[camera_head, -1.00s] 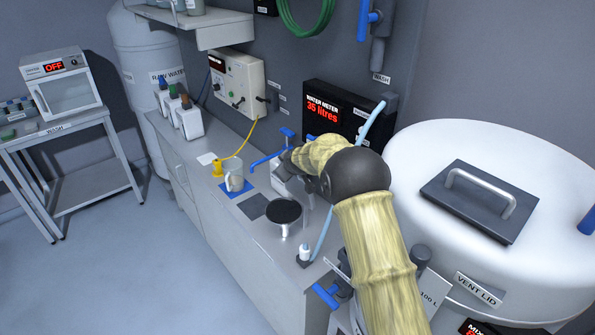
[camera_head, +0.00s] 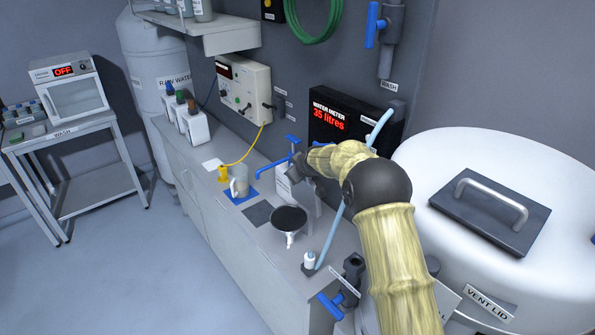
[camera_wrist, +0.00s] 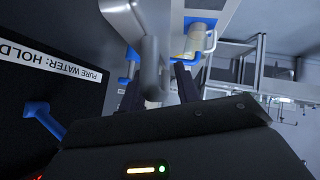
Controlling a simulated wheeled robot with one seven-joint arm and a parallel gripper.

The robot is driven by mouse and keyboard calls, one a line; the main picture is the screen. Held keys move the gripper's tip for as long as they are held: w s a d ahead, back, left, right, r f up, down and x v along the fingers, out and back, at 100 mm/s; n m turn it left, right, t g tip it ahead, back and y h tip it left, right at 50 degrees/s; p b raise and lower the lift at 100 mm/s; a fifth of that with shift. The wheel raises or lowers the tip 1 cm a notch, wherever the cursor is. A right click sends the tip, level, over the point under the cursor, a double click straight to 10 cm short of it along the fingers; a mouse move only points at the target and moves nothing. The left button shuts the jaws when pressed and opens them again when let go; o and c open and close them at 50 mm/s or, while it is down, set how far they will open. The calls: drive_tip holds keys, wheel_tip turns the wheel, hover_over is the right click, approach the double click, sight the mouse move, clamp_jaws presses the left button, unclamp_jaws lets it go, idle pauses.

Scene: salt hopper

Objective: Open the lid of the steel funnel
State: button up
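The steel funnel (camera_head: 290,237) is at the counter's front edge in the head view. Its round top (camera_head: 289,218) is dark with a thin pale rim; I cannot tell whether this is a closed lid or an open mouth. My gripper (camera_head: 296,168) is behind and above the funnel, close to a blue-handled tap (camera_head: 272,165), and is partly hidden by my arm. In the wrist view my gripper's two dark fingers (camera_wrist: 158,88) stand apart. A grey rounded metal part (camera_wrist: 150,70) shows between them; no grip on it is clear. I cannot make out the funnel in the wrist view.
A glass beaker (camera_head: 239,181) stands on a blue mat left of the funnel. A dark flat square (camera_head: 257,213) lies between them. A blue-handled valve (camera_head: 331,304) and a pale blue hose (camera_head: 331,238) are at right. The white vent-lid tank (camera_head: 420,160) stands farther right.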

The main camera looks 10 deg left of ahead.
drive_tip(key=shift+s+a, duration=0.1)
drive_tip(key=b+v, duration=0.6)
drive_tip(key=v, duration=1.1)
drive_tip(key=shift+r+b, duration=0.2)
drive_tip(key=shift+b, duration=0.1)
